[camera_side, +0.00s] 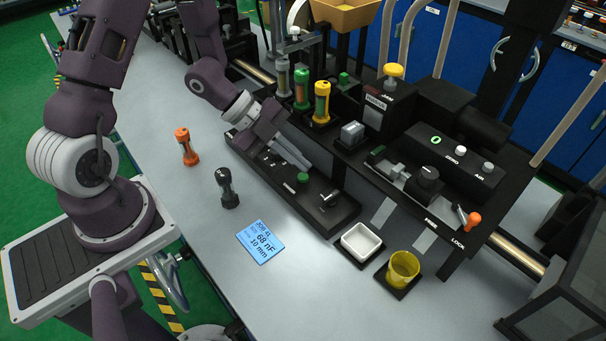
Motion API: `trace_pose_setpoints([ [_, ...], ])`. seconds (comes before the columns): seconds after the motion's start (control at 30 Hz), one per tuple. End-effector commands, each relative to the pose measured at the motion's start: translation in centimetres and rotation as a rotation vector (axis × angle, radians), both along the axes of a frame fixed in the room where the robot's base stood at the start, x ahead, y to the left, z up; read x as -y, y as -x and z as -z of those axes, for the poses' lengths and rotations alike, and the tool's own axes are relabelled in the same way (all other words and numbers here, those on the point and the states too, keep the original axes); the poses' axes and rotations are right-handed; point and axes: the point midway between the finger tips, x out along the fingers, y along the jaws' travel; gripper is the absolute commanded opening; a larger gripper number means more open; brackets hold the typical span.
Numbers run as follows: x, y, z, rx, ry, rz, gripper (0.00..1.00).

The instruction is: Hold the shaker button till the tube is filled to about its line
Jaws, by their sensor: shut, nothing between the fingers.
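My gripper (308,168) is shut and empty, reaching down over a long black panel. Its fingertips are right by a green button (303,178) on that panel; I cannot tell if they touch it. No label here reads shaker. Several tubes with clear bodies show: an orange-capped one (186,147) and a black-capped one (228,188) stand on the grey table. A green-capped one (301,88), a yellow-capped one (321,102) and a grey one (283,77) stand at the black fixture behind. Fill levels and lines are too small to read.
A blue card (260,242) reading 68 nF and 10 mm lies on the table. A white tray (361,240) and a yellow cup (403,269) stand at the front right. A yellow knob (393,70) and an orange-tipped lever (473,219) stick up from the machine.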

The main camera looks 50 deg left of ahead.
Motion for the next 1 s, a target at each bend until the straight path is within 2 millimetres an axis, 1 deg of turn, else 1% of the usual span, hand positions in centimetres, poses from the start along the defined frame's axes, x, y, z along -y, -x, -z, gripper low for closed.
trace_pose_setpoints([
  [0.23, 0.0, 0.0, 0.1, -0.001, 0.000, -0.001, 0.00],
  [0.47, 0.0, 0.0, 0.9, -0.001, 0.000, 0.000, 0.00],
  [1.0, 0.0, 0.0, 1.1, 0.000, 0.000, 0.000, 0.00],
])
